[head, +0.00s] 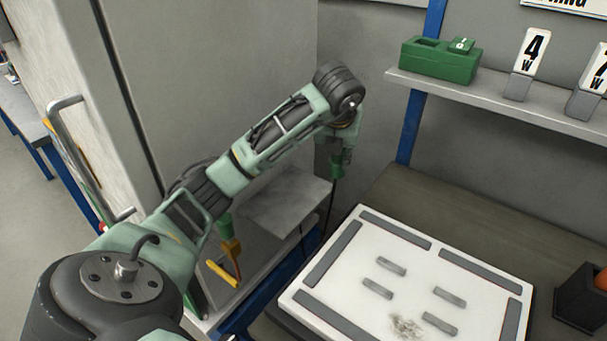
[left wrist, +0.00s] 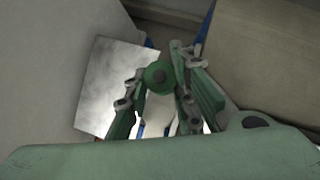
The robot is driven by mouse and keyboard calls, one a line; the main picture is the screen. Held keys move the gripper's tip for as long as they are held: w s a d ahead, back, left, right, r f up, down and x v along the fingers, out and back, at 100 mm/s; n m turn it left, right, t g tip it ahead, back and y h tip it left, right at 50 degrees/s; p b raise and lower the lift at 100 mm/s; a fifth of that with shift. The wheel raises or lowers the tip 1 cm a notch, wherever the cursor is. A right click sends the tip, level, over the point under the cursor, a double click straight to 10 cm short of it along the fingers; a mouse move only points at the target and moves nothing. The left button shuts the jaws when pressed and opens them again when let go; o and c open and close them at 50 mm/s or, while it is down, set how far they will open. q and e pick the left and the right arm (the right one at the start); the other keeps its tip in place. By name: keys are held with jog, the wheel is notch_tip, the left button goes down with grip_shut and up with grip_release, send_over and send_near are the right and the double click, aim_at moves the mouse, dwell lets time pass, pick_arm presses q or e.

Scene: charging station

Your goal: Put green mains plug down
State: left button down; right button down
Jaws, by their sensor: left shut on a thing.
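The green mains plug (left wrist: 158,76) shows in the left wrist view as a round green end between my left gripper's fingers (left wrist: 166,68), which are shut on it. In the head view my left gripper (head: 337,145) points down at the far end of the arm, near the grey wall. The plug (head: 347,156) is mostly hidden there by the fingers, and a dark cable hangs below it. The gripper is above and just right of a grey metal plate (head: 290,203), left of the brown bench top. My right gripper is not in view.
A white board (head: 345,290) with grey strips lies on the bench (head: 455,215). A shelf (head: 480,95) above holds a green box (head: 435,62) and number signs. A dark bin (head: 580,305) stands at right. A large grey cabinet (head: 225,75) is left of the gripper.

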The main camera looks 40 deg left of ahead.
pick_arm(q)
jog(key=a+f, duration=0.3)
jog(key=a+f+p, duration=0.1)
jog(key=a+f, duration=0.2)
jog(key=a, duration=0.1)
jog(key=s+a+f, duration=0.1)
jog(key=a+f, duration=0.2)
jog(key=f, duration=0.1)
jog(key=shift+s+a+p, duration=0.1)
jog(key=shift+a+p, duration=0.25)
jog(key=shift+f, duration=0.2)
jog(key=shift+f, duration=0.1)
jog(key=c, duration=1.5)
grip_release()
